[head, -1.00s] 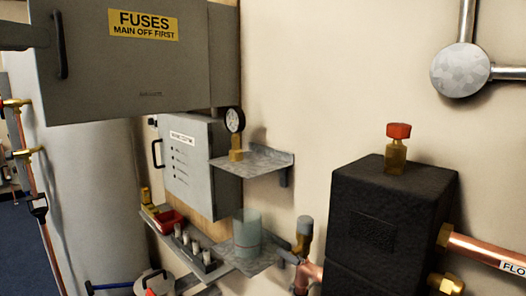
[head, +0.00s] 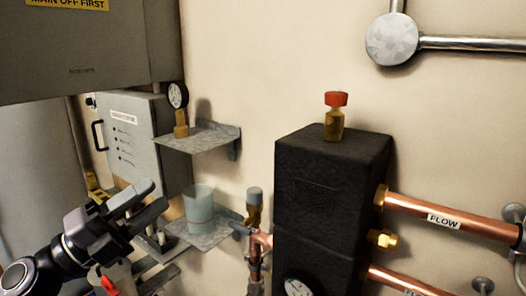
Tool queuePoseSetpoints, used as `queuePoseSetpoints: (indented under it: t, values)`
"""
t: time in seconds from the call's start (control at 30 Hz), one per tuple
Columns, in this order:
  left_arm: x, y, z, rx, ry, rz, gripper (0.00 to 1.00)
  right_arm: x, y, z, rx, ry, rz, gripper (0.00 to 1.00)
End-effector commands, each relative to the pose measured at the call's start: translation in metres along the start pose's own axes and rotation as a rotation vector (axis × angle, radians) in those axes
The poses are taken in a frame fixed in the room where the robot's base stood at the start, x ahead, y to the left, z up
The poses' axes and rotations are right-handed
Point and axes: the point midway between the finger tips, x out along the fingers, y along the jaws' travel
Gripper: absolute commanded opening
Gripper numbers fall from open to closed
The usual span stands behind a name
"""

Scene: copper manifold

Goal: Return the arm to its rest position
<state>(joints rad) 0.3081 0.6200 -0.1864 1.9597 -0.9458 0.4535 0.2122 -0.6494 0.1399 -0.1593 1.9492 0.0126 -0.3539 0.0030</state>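My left arm comes in from the lower left, and its dark gripper (head: 158,194) points up and to the right. Its two fingers look apart, with nothing visible between them. In the picture the fingertips lie just left of a clear beaker (head: 199,212) that stands on the lower grey shelf (head: 222,238). The gripper covers part of the grey control box behind it and the left part of that shelf area. My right gripper is not in view.
An upper shelf (head: 205,136) holds a brass pressure gauge (head: 178,97). A grey fuse cabinet (head: 80,60) overhangs the upper left.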

Motion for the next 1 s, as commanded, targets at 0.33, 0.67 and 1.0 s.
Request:
queuePoseSetpoints:
  t: [0.33, 0.67, 1.0]
  values:
    - [-0.094, 0.15, -0.011, -0.734, -0.55, -0.009, 0.38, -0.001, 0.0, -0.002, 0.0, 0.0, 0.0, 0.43]
    - [-0.23, 0.29, -0.116, -1.331, -1.137, 0.18, 0.38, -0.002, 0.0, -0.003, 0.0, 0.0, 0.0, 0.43]
    - [-0.281, 0.324, -0.186, -1.55, -1.355, 0.288, 0.38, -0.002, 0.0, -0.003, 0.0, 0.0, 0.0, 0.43]
